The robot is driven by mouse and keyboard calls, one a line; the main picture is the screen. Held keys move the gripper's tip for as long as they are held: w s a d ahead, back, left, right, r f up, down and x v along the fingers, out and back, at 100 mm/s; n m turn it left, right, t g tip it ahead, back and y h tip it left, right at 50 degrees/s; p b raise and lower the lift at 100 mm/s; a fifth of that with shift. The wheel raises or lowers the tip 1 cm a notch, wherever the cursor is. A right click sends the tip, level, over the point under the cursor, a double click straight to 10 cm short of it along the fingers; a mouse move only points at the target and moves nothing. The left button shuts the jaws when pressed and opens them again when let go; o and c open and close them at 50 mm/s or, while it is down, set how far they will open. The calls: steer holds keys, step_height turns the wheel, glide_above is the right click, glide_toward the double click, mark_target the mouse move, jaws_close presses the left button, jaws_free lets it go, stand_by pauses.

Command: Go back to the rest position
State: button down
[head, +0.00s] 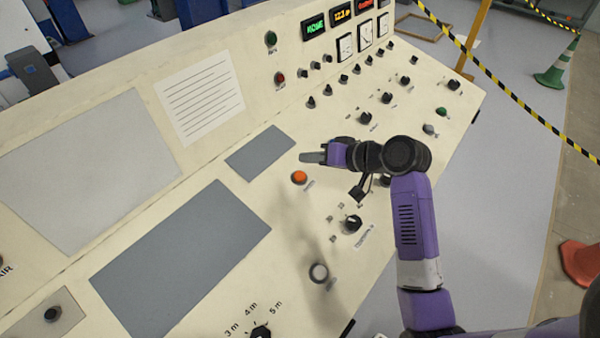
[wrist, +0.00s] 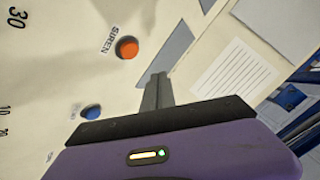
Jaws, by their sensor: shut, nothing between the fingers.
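My gripper (head: 312,157) is shut and empty. In the head view it is above the cream control panel (head: 160,85), a little up and right of the orange button (head: 299,177), and apart from it. In the wrist view my gripper's fingers (wrist: 157,90) are together, and the orange button (wrist: 127,47), labelled SIREN, is up and left of the fingertips. My purple arm reaches in from the lower right of the head view and hides part of the panel's right side.
The panel carries several black knobs, such as one below my gripper (head: 352,223), and a grey-ringed button (head: 318,273). Lit displays (head: 314,27) stand at the back. A striped barrier tape (head: 500,85) and an orange cone (head: 580,262) are on the right, beyond the panel edge.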

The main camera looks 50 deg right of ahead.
stand_by(0.7)
steer(key=d+r+m+t+h, duration=0.2)
steer(key=d+r+h, duration=0.2)
steer(key=d+h, duration=0.15)
steer(key=s+a+f+n+y, duration=0.1)
steer(key=s+a+n, duration=0.2)
steer(key=s+a, duration=0.6)
steer(key=s+a+f+n+y+b, duration=0.1)
steer(key=s+a+n, duration=0.2)
steer(key=s+a, duration=0.6)
steer(key=s+a+n+t+y, duration=0.1)
steer(key=s+a+n+y, duration=0.1)
steer(key=s+a, duration=0.8)
steer(key=shift+s+f+n, duration=0.4)
steer(key=shift+s+n, duration=0.3)
steer(key=shift+s, duration=0.3)
